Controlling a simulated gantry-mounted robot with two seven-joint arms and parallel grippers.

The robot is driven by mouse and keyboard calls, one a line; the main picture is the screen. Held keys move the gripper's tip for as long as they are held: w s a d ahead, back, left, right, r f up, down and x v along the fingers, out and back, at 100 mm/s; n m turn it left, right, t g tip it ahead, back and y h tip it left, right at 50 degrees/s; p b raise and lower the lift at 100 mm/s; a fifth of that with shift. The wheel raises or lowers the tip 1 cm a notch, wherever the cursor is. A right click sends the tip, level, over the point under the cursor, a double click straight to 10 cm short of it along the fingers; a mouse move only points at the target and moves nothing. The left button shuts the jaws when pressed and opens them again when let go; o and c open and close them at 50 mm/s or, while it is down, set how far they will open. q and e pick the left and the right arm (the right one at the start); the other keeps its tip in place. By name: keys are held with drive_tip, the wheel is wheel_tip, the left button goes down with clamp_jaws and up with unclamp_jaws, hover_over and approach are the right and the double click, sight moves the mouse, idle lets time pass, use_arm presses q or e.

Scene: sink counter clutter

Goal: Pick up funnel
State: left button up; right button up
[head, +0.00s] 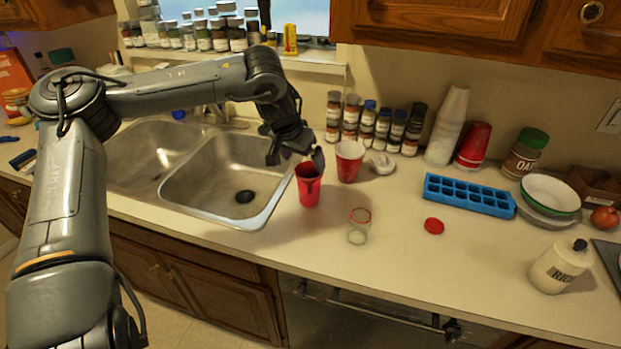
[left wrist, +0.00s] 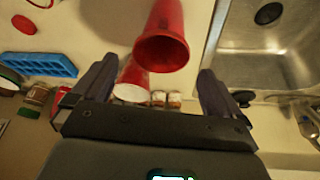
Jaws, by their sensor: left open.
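A red, tapered, cup-like piece (head: 309,190) stands on the counter just right of the sink. It has a dark red inside and is the likeliest funnel, though no spout can be made out. In the left wrist view the red piece (left wrist: 162,40) shows its open rim, beyond my open fingers and roughly between them.
The double sink (head: 240,175) lies to the left. Spice jars (head: 366,126), stacked cups (head: 448,125) and a blue ice tray (head: 469,195) line the back. A clear jar (head: 358,226) and red lid (head: 434,226) lie in front. The front counter is mostly clear.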

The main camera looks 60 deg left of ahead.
sight(308, 171)
use_arm(q)
drive_tip(key=shift+x, duration=3.8)
drive_tip(key=shift+a, duration=0.2)
drive_tip(key=c, duration=0.5)
